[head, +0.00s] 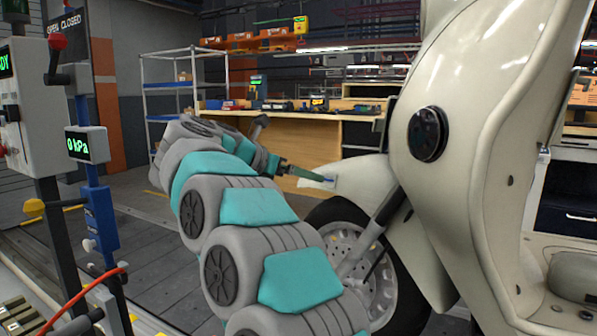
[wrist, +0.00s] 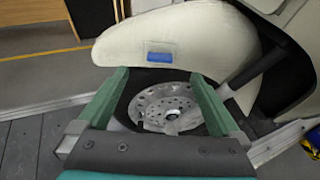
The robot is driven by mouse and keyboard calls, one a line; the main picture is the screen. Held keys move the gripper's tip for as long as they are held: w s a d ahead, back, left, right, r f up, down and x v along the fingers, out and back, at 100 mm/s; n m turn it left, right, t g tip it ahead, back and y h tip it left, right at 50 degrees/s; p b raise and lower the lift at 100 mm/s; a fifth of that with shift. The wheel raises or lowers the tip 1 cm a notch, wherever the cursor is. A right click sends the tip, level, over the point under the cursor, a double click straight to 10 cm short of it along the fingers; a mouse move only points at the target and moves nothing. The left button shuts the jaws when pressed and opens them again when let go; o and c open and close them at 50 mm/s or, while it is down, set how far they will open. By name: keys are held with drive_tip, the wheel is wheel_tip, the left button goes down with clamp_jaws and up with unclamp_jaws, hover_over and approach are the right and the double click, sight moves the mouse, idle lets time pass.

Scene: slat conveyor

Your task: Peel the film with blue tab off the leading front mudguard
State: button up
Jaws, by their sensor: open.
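The front mudguard (wrist: 190,28) is cream coloured and curves over the front wheel (wrist: 172,105) in the wrist view. A blue tab (wrist: 159,57) lies on its lower part, near the edge above the tyre. A faint film outline shows around the tab. In the head view my gripper (head: 318,177) points at the mudguard's tip; contact cannot be told.
The cream scooter body (head: 480,120) fills the right side, with a grey strut (head: 368,235) by the wheel. A post with a 0 kPa display (head: 87,145) and a lever panel (head: 30,110) stand at left. A workbench (head: 300,140) is behind. Floor between is clear.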

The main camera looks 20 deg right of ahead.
drive_tip(key=p+x, duration=0.1)
drive_tip(key=x, duration=0.6)
drive_tip(key=shift+w+d, duration=0.15)
drive_tip(key=c, duration=1.3)
drive_tip(key=shift+s+a+r+b, duration=0.3)
drive_tip(key=shift+s+a+b, duration=0.3)
drive_tip(key=shift+a, duration=0.1)
drive_tip(key=shift+c, duration=0.3)
drive_tip(key=s+a+r+b, duration=0.1)
drive_tip(key=s+a+r, duration=0.1)
drive_tip(key=s+a, duration=0.1)
drive_tip(key=shift+s+a+r+b, duration=0.35)
drive_tip(key=shift+s+b, duration=0.05)
drive_tip(key=shift+s, duration=0.15)
